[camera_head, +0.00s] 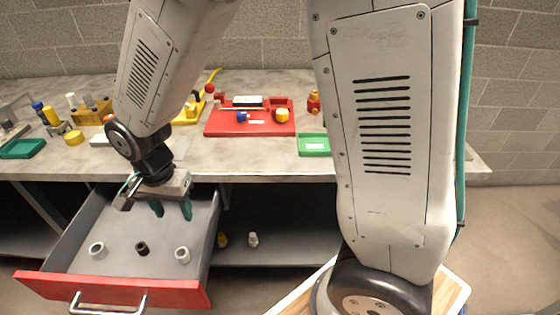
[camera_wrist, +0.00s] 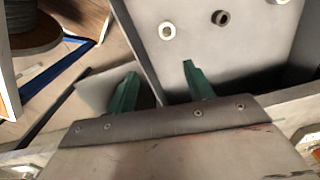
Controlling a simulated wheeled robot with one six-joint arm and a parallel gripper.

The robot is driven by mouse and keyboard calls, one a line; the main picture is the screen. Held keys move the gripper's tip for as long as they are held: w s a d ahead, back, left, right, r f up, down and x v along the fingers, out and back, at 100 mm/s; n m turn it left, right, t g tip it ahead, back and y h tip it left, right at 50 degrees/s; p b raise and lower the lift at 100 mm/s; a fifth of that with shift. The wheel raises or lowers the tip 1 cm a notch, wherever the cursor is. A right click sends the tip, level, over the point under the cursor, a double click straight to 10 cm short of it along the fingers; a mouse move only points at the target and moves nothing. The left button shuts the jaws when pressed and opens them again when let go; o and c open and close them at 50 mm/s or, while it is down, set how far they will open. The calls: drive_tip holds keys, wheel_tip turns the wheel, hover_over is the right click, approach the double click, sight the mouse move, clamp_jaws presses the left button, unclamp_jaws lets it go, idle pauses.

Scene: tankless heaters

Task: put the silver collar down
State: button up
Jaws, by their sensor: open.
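My gripper (camera_head: 172,210) is open and empty, its green fingers pointing down over the right rear part of the open drawer (camera_head: 110,289). Three small ring collars stand in a row near the drawer's front: a pale one at left (camera_head: 97,250), a dark one in the middle (camera_head: 142,248) and a pale one at right (camera_head: 183,255). I cannot tell surely which pale one is the silver collar. In the wrist view, the fingers (camera_wrist: 160,75) are apart with nothing between them; a pale collar (camera_wrist: 167,31) and the dark collar (camera_wrist: 221,17) lie beyond the fingertips.
The workbench (camera_head: 245,167) stands behind the drawer with a red tray (camera_head: 222,126), a green tray (camera_head: 314,146) and yellow parts on it. A lower shelf (camera_head: 285,250) to the right of the drawer holds small fittings. The drawer floor behind the collars looks clear.

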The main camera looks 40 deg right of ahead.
drive_tip(key=s+d+r+n, duration=0.4)
drive_tip(key=s+d+r, duration=0.3)
drive_tip(key=d+r, duration=0.45)
drive_tip(key=s+d+r+n, duration=0.2)
drive_tip(key=s+d+r, duration=0.1)
drive_tip(key=s, duration=0.3)
drive_tip(key=s+d+r+n+t, duration=0.1)
drive_tip(key=s+d+r+n, duration=0.2)
drive_tip(key=s, duration=0.3)
drive_tip(key=shift+d, duration=0.55)
drive_tip(key=shift+c, duration=0.3)
